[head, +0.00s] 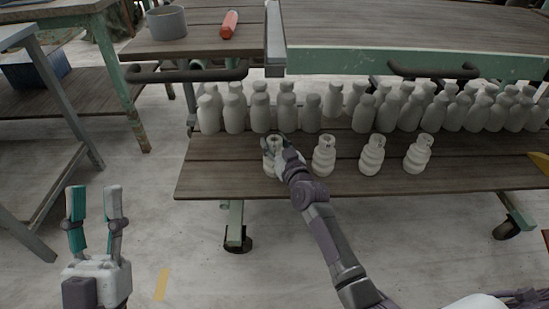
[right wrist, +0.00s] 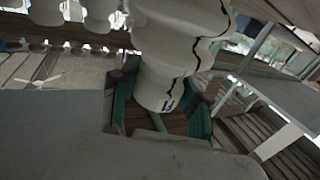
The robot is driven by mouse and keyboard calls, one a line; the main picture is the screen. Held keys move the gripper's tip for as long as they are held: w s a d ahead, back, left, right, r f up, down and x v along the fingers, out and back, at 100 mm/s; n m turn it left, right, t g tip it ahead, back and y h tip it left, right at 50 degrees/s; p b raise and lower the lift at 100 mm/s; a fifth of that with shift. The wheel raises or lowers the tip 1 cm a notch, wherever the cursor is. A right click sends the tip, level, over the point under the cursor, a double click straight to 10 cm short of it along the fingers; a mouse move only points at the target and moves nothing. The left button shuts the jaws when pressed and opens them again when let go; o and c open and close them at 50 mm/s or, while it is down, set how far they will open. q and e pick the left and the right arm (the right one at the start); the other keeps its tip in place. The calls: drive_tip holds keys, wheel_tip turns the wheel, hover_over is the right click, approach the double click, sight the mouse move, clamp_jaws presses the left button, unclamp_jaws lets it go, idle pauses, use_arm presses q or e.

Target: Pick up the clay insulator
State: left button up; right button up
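A ribbed off-white clay insulator (head: 270,161) stands at the left end of the front row on the lower wooden shelf. My right gripper (head: 278,148) is at this insulator and partly covers it. In the right wrist view, the insulator (right wrist: 160,75) has dark crack-like lines and a small blue mark near its end. It sits between the two teal-and-dark fingers (right wrist: 165,100), which appear to press on both sides. Three similar insulators stand to its right, the nearest being the second insulator (head: 323,156). My left gripper (head: 95,205) is open and empty over the floor at lower left.
Rows of pale bottle-shaped pieces (head: 312,112) stand close behind the front row. The tabletop (head: 420,28) overhangs the shelf (head: 225,180). A grey pot (head: 166,23) and an orange-red object (head: 229,24) rest on the table behind. Floor in front is clear.

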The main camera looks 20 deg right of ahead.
clamp_jaws()
drive_tip(key=shift+r, duration=0.1)
